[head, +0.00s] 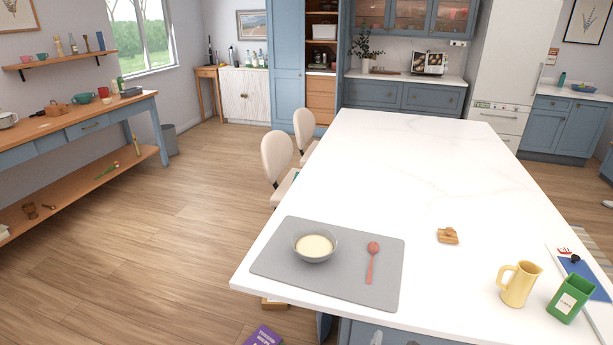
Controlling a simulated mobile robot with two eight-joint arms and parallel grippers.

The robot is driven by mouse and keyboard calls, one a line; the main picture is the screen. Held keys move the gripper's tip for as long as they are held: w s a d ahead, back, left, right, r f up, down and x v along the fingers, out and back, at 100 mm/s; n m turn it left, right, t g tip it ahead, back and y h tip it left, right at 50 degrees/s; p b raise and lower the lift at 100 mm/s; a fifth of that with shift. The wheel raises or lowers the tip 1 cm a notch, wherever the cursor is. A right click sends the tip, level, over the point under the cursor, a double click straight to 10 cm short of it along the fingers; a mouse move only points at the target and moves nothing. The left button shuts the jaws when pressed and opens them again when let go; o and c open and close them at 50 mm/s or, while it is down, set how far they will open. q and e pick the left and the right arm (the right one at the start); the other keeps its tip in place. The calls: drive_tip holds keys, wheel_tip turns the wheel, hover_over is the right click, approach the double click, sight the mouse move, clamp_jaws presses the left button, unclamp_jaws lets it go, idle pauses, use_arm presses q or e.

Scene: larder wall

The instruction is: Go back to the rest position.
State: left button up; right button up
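Neither of my grippers shows clearly in the head view. A white island counter (430,190) fills the middle and right of the view. On its near left corner lies a grey mat (345,288). A bowl (315,246) with pale contents stands upright on the mat. A red spoon (370,264) lies on the mat to the right of the bowl, apart from it.
A yellow jug (519,284), a green tin (569,298) and a small brown item (447,236) stand on the counter's right part. Two chairs (277,157) line its left side. A purple book (263,336) lies on the floor. Open floor (140,240) extends left.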

use_arm(q)
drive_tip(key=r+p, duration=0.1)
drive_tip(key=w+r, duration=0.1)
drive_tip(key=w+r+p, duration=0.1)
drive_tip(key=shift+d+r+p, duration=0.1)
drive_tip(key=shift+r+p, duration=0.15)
drive_tip(key=shift+p, duration=0.05)
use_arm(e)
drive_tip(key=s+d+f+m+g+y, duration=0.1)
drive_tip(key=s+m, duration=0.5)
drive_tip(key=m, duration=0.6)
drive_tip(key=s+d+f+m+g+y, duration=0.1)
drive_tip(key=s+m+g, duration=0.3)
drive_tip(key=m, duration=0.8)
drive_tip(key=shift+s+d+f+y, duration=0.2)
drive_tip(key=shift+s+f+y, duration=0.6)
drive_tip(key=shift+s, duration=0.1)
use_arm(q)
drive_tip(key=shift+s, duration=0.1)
